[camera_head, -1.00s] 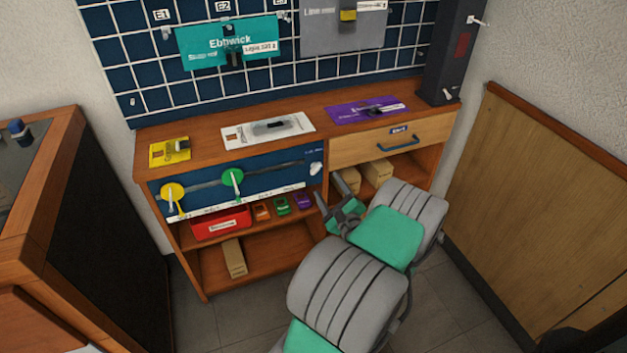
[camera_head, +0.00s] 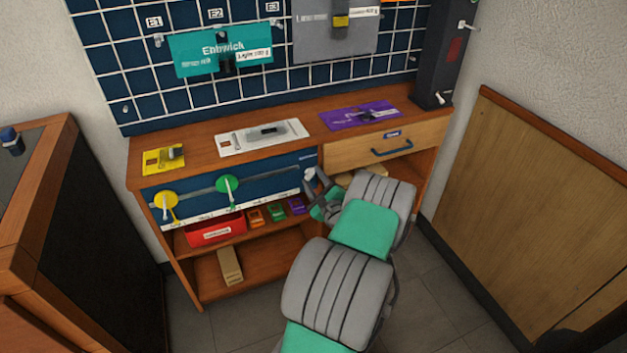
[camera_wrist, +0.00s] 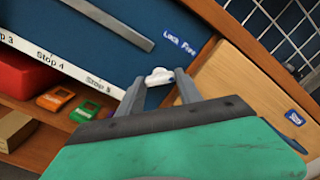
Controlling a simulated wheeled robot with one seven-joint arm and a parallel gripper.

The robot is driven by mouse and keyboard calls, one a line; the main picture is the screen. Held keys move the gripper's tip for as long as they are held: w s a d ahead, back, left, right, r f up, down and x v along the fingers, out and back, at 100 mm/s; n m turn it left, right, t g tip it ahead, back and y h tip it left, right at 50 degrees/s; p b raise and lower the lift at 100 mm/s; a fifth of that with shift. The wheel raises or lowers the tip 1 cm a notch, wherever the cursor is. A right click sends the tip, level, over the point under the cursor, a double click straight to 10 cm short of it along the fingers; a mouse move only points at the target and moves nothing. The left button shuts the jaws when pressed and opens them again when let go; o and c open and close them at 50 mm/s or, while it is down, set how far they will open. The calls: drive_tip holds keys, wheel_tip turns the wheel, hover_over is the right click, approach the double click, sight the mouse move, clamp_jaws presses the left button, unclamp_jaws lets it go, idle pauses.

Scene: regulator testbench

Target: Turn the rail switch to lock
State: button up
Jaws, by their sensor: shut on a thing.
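The rail switch is a small white knob (camera_wrist: 159,76) at the right end of the blue rail panel (camera_head: 283,177). In the wrist view it sits between my fingertips, beside the label "Lock Free" (camera_wrist: 180,42). My gripper (camera_wrist: 160,88) is shut on the switch, with one finger on each side of it. In the head view the switch (camera_head: 309,173) shows just at my gripper's tips (camera_head: 315,180). Which way the switch is turned is hard to tell. A yellow disc (camera_head: 165,200) and a green disc (camera_head: 228,188) sit on the rail slot.
A wooden drawer (camera_head: 350,155) with a blue handle (camera_head: 391,147) is right of the panel. Below are a red bin (camera_head: 215,232) and small coloured devices (camera_head: 277,212). The bench top holds yellow, white and purple plates. A wooden cabinet (camera_head: 70,170) stands left.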

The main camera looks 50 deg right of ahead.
drive_tip(key=c, duration=0.8)
drive_tip(key=shift+n, duration=0.4)
drive_tip(key=n+b, duration=0.2)
drive_tip(key=n, duration=0.1)
drive_tip(key=shift+f+n+b, duration=0.15)
drive_tip(key=shift+n+b, duration=0.2)
drive_tip(key=shift+n, duration=0.05)
drive_tip(key=n+b, duration=0.3)
drive_tip(key=n, duration=0.2)
drive_tip(key=shift+n+b, duration=3.6)
drive_tip(key=shift+n, duration=0.6)
